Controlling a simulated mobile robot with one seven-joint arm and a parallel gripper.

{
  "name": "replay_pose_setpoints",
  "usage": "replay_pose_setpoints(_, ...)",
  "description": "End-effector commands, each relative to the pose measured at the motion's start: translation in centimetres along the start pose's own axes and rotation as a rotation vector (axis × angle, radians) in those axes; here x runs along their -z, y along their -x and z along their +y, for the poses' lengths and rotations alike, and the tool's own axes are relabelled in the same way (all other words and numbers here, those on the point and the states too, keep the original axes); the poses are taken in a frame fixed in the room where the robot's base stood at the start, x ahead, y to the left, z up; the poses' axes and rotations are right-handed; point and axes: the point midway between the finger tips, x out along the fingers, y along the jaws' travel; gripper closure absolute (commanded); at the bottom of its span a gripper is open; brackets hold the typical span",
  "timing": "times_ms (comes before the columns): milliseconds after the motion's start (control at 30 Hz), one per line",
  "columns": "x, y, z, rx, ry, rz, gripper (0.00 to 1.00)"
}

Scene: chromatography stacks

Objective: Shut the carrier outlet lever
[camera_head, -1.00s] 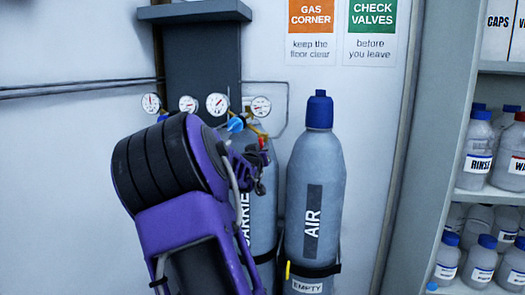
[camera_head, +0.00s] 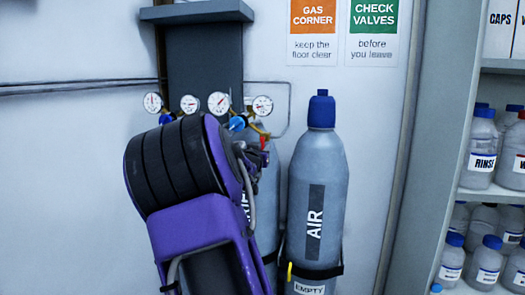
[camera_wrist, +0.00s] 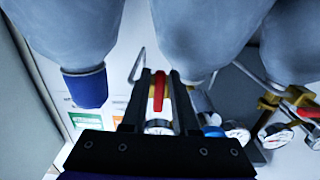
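The carrier cylinder (camera_head: 268,205) stands strapped left of the AIR cylinder, its label mostly hidden behind my arm. A red lever (camera_head: 264,142) shows at its top, just right of my arm. In the wrist view, the red lever (camera_wrist: 158,90) stands between the two black fingers of my gripper (camera_wrist: 157,95). The fingers are apart, with a gap visible beside the lever; I cannot tell whether either touches it. A blue knob (camera_head: 237,123) sits left of the lever.
The grey AIR cylinder (camera_head: 316,185) with a blue cap and an EMPTY tag stands close on the right. Pressure gauges (camera_head: 219,103) and thin pipes line the wall above. A shelf of bottles (camera_head: 482,150) is at far right.

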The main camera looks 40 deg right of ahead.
Motion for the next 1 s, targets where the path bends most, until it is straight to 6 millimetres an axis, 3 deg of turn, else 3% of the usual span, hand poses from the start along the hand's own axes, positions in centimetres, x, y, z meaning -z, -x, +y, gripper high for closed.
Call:
replay_pose_setpoints(100,0.0,0.0,0.0,0.000,0.001,0.000,0.55)
replay_pose_setpoints(467,0.1,0.6,-0.1,0.002,0.001,0.001,0.55)
replay_pose_setpoints(667,0.1,3.8,-0.1,0.003,-0.003,0.000,0.55)
replay_pose_setpoints(1000,0.1,11.5,-0.1,0.005,-0.003,-0.003,0.55)
